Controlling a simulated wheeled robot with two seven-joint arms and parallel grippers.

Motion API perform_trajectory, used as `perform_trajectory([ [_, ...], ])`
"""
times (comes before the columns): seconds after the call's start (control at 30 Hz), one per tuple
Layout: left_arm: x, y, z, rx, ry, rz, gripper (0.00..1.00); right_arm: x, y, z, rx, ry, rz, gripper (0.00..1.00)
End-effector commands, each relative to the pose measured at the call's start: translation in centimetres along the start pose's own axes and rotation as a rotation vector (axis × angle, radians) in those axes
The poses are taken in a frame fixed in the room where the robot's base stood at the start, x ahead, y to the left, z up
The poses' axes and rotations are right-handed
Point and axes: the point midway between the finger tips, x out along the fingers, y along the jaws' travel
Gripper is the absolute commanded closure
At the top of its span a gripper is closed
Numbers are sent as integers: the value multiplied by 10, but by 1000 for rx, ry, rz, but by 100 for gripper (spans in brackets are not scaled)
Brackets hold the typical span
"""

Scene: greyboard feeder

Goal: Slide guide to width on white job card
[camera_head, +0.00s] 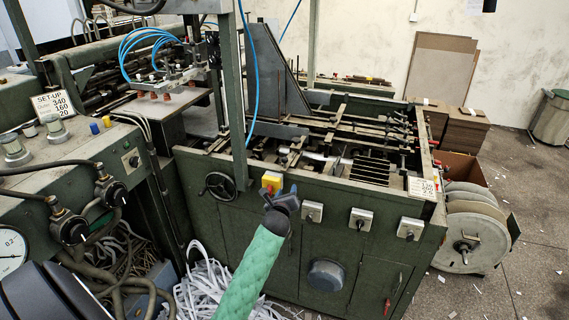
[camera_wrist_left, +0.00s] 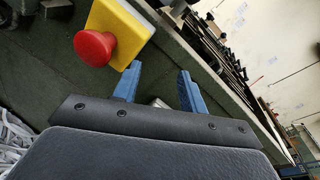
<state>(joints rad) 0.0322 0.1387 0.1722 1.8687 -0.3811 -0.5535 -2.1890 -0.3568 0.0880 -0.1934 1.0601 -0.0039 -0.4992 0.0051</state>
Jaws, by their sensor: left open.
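A white card headed SET-UP (camera_head: 53,105), with figures that look like 340, 160 and 20, stands on the green console at the left. Another small pale card with figures (camera_head: 422,188) is on the feeder's right end; its print is too small to read surely. The feeder bed (camera_head: 340,135) carries several bars and rails; I cannot tell which one is the guide. My left gripper (camera_head: 285,200) is at the feeder's front panel, near its top edge. In the left wrist view its blue fingers (camera_wrist_left: 159,88) are apart, with nothing held between them. My right gripper is not in view.
A yellow box (camera_head: 271,182) with a red emergency button (camera_wrist_left: 95,48) sits close beside my left gripper. A handwheel (camera_head: 220,186) and several switch boxes (camera_head: 361,219) line the front panel. A green post (camera_head: 232,90) rises left of the bed. White paper strips (camera_head: 205,285) lie below.

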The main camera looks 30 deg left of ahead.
Motion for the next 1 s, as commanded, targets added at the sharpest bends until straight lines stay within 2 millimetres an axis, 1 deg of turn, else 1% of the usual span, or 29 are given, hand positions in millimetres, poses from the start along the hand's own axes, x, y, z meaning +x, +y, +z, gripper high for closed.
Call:
perform_trajectory([
  [0.03, 1, -7, 25, 53, -38, -7, 58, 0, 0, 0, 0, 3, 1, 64],
  [0.1, 2, -11, 48, 131, -77, -9, 58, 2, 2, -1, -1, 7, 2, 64],
  [0.2, 6, -16, 68, 210, -116, -11, 58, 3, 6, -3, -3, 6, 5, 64],
  [0.3, 8, -17, 78, 253, -137, -11, 58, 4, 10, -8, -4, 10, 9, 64],
  [0.43, 14, -18, 84, 268, -143, -9, 58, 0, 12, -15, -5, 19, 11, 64],
  [0.53, 24, -20, 86, 266, -143, -10, 58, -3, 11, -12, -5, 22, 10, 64],
  [0.57, 28, -20, 87, 267, -142, -10, 58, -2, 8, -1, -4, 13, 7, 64],
  [0.6, 34, -20, 88, 266, -142, -9, 58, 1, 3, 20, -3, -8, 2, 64],
  [0.63, 38, -21, 89, 265, -142, -9, 58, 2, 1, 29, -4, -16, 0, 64],
  [0.8, 62, -21, 91, 264, -141, -10, 58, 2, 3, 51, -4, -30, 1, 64],
  [0.9, 73, -21, 92, 265, -141, -9, 58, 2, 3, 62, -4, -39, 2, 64],
  [1.0, 80, -20, 92, 266, -140, -10, 58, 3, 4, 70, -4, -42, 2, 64],
])
